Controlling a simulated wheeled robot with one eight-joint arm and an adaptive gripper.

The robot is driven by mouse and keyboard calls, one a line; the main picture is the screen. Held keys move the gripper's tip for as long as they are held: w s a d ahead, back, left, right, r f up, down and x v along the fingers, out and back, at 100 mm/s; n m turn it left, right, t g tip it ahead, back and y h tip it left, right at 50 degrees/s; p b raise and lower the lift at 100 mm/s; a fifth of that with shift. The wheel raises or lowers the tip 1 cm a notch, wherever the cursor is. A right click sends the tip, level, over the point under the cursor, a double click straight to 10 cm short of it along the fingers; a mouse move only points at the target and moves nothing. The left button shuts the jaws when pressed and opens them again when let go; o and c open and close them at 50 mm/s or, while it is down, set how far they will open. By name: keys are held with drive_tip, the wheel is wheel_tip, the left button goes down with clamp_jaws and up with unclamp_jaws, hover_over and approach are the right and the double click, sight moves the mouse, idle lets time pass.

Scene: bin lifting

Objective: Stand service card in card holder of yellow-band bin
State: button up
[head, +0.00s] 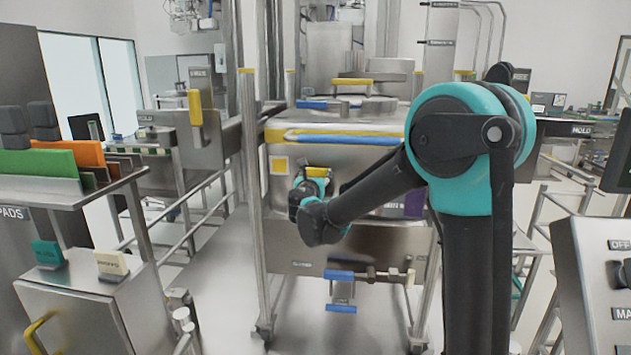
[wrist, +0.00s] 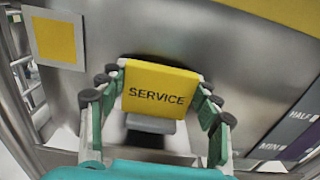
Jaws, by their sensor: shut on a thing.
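The yellow service card (wrist: 160,92) stands between the fingers of my gripper (wrist: 157,84), its SERVICE lettering facing the wrist camera. My gripper is shut on it, one finger at each side edge. In the head view the card (head: 318,171) shows as a small yellow patch at my gripper (head: 314,182), in front of the steel bin (head: 345,158) with a yellow band (head: 285,134). A grey block (wrist: 150,124) lies just under the card's lower edge against the bin's face. I cannot tell whether the card's lower edge is inside it.
A yellow square label (wrist: 55,40) is on the bin's face to the left. A purple level scale (wrist: 290,140) is to the right. A blue-handled fitting (head: 341,276) sits below the bin. Side rack (head: 75,190) and control panel (head: 590,260) flank the scene.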

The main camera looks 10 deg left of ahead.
drive_tip(key=shift+w+f, duration=0.2)
drive_tip(key=shift+f, duration=0.9)
drive_tip(key=shift+f, duration=0.15)
drive_tip(key=o, duration=1.2)
